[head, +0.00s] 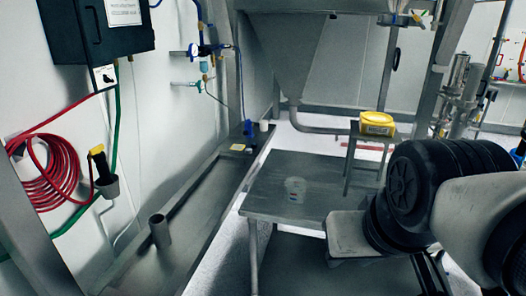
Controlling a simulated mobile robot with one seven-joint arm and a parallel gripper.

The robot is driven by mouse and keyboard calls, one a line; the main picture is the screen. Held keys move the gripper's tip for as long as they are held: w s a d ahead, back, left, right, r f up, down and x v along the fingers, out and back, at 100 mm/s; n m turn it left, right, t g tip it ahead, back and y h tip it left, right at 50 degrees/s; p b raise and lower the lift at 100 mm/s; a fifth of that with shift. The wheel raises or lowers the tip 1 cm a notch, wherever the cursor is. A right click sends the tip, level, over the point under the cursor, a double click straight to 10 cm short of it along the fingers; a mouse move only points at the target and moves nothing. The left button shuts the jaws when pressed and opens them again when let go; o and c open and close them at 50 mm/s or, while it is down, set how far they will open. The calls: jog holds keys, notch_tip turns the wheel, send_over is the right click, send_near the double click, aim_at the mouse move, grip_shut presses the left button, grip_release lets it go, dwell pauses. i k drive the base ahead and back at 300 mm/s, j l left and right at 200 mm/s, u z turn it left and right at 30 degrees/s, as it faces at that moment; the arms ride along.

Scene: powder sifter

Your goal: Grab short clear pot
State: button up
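A short clear pot (295,190) stands on the grey metal table (262,206), near the middle of the head view. It looks upright and see-through, with faint markings on its side. My arm comes in from the right edge, with its dark and pale links to the right of the pot. The near edge of the arm is apart from the pot in the picture. The fingers of my gripper cannot be made out, so whether it is open or shut does not show.
A yellow box (376,124) sits on a small metal stand behind the pot. A large metal hopper (315,45) hangs above the back. A long metal ledge with a short upright tube (160,231) runs along the left wall, below a coiled red hose (48,172).

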aim_at(295, 186)
jog(key=i+j+z, duration=0.3)
jog(key=i+j, duration=0.35)
jog(key=i+j+z, duration=0.3)
jog(key=i+j, duration=0.35)
jog(key=j, duration=0.15)
jog(key=l+u, duration=0.1)
jog(key=l, duration=0.25)
